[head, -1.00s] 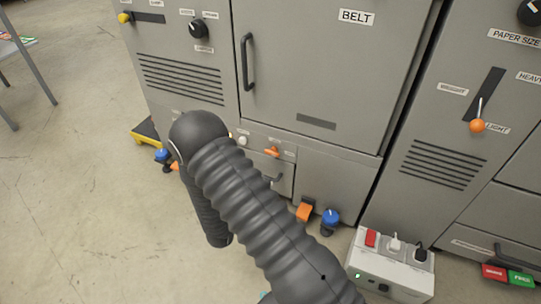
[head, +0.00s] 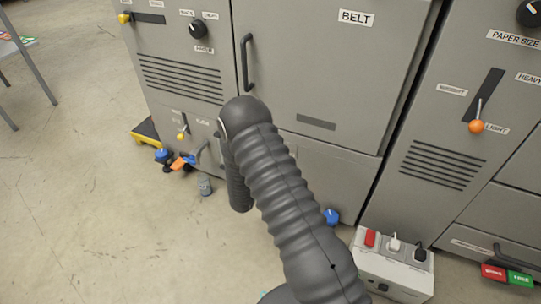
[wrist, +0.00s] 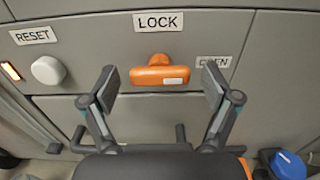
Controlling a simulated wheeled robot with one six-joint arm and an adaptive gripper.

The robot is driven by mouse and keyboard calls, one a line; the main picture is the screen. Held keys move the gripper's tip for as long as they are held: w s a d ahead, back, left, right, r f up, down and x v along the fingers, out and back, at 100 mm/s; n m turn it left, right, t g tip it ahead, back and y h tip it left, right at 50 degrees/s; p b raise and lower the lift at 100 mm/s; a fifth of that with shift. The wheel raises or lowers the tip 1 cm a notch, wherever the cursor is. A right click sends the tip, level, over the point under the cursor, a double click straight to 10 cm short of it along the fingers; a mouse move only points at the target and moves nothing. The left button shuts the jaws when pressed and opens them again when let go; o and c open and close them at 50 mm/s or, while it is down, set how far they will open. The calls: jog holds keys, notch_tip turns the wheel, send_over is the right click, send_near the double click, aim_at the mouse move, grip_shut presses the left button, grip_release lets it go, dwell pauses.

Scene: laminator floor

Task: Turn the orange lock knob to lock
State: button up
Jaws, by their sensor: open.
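The orange lock knob (wrist: 160,72) is in the upper middle of the wrist view, on a grey panel under a LOCK label (wrist: 158,21). Its bar lies about level, with a pale mark on its right part, toward the OPEN label (wrist: 214,62). My gripper (wrist: 160,80) is open and empty. Its two fingers stand left and right of the knob in the picture, with gaps on both sides; I cannot tell how far short of the panel they are. In the head view my arm hides the knob and the gripper.
A white button (wrist: 48,70) under a RESET label is left of the knob. A bar handle lies below, partly behind my gripper. A blue knob (wrist: 288,165) is low at right. In the head view, a power box (head: 395,268) stands on the floor; open floor is at left.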

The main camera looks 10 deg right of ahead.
jog(key=c, duration=1.2)
jog(key=shift+o, duration=0.2)
jog(key=shift+n, duration=0.4)
jog(key=n+p, duration=0.1)
jog(key=n, duration=1.5)
jog(key=shift+n+p, duration=0.35)
jog(key=shift+n, duration=0.05)
jog(key=shift+w+n, duration=0.1)
jog(key=shift+n, duration=0.2)
